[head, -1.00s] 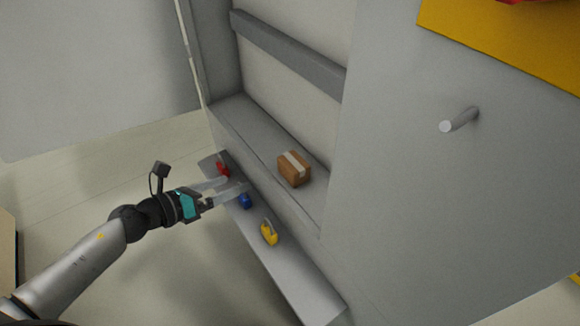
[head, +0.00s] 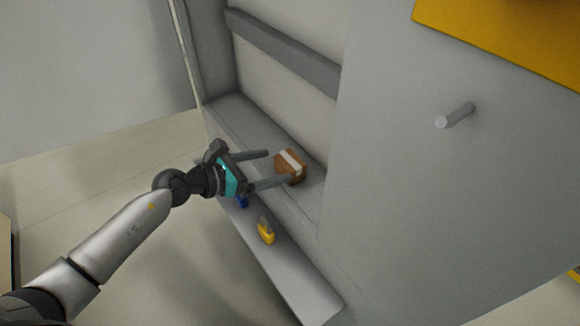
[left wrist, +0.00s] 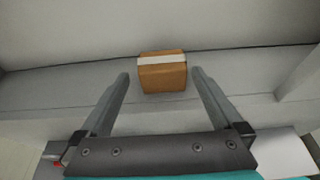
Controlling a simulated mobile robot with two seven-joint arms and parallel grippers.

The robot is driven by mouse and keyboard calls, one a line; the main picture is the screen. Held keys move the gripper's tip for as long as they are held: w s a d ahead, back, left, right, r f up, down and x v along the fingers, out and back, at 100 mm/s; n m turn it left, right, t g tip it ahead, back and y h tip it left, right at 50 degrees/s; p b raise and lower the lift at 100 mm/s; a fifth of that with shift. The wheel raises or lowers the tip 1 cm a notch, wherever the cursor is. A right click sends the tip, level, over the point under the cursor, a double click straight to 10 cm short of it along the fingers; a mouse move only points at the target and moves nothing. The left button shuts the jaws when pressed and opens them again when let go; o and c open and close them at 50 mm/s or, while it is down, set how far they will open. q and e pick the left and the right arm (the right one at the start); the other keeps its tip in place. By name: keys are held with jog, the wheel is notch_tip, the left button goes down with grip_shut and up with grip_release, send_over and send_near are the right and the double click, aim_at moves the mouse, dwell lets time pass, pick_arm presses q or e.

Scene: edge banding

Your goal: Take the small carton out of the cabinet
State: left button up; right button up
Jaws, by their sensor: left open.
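The small carton (head: 292,165) is a brown box with a white tape strip, standing on the grey shelf inside the open cabinet (head: 240,110). It also shows in the left wrist view (left wrist: 163,76), centred just beyond the fingertips. My left gripper (head: 280,167) is open and reaches over the shelf from the left. Its two fingers point at the carton, and in the head view one finger overlaps the carton's lower edge. In the left wrist view the fingers (left wrist: 160,80) lie to either side of the carton's near face. Contact cannot be told. My right gripper is out of view.
A lower ledge (head: 290,273) in front of the cabinet holds a yellow padlock (head: 266,233) and a blue one (head: 241,202), partly behind my gripper. A grey door panel with a handle (head: 455,115) stands on the right. A grey bar (head: 285,50) crosses above the shelf.

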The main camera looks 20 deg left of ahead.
aim_at(281, 165)
pick_arm(q)
jog(key=shift+x, duration=0.85)
jog(key=b+x, duration=0.1)
jog(key=x, duration=0.2)
jog(key=shift+d+f, duration=0.25)
jog(key=shift+w+d+f, duration=0.2)
jog(key=shift+w+d, duration=0.1)
jog(key=shift+w, duration=0.15)
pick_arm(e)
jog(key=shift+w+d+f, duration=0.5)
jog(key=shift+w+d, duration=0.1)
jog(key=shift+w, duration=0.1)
pick_arm(q)
jog(key=shift+c, duration=0.2)
jog(key=c, duration=1)
jog(key=shift+c, duration=0.3)
jog(key=shift+r, duration=0.1)
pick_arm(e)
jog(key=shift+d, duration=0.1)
